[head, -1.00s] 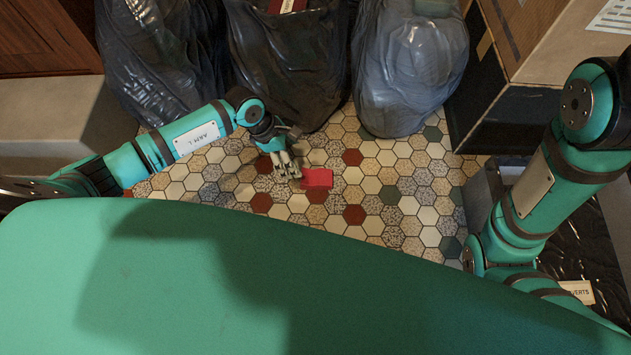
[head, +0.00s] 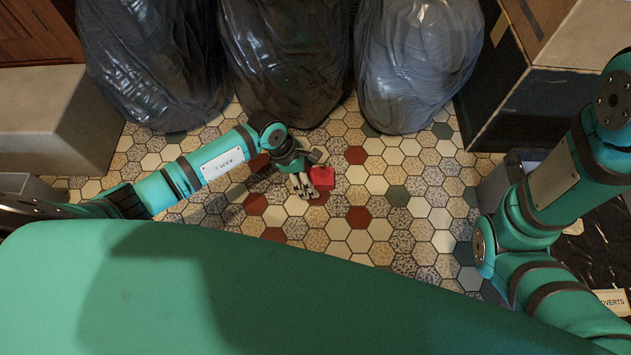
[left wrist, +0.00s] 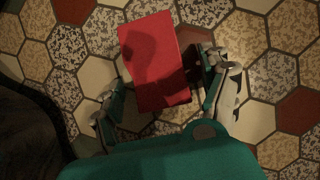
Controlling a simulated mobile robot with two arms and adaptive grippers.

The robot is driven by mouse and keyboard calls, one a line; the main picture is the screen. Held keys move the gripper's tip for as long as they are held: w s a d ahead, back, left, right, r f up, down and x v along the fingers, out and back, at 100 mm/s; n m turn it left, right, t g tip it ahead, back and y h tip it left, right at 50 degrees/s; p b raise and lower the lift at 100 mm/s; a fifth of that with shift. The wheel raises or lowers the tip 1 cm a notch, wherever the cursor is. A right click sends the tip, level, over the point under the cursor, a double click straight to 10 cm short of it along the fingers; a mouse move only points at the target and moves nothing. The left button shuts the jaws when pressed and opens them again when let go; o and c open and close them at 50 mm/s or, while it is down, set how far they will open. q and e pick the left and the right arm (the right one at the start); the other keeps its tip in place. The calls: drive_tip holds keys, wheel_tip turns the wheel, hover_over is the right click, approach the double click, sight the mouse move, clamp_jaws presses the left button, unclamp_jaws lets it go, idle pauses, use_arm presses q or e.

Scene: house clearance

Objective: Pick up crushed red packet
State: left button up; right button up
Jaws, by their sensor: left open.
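The red packet (head: 322,179) lies on the tiled floor. In the left wrist view the packet (left wrist: 155,62) shows as a red block with a flat top, tilted slightly, with a shadow across it. My left gripper (head: 303,190) is at the packet's near left side in the head view. In the left wrist view my left gripper (left wrist: 165,88) is open, with one finger on each side of the packet's lower part. I cannot tell whether the fingers touch it. My right arm shows at the right, but its gripper is out of view.
Black bags (head: 285,60) and a grey bag (head: 415,65) stand behind the packet. A cardboard box (head: 570,40) is at the back right, and a grey block (head: 55,115) is at the left. Hexagonal floor tiles (head: 400,215) are clear to the right of the packet.

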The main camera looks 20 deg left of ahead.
use_arm(q)
drive_tip(key=shift+f, duration=0.1)
drive_tip(key=shift+c, duration=0.3)
drive_tip(key=c, duration=1)
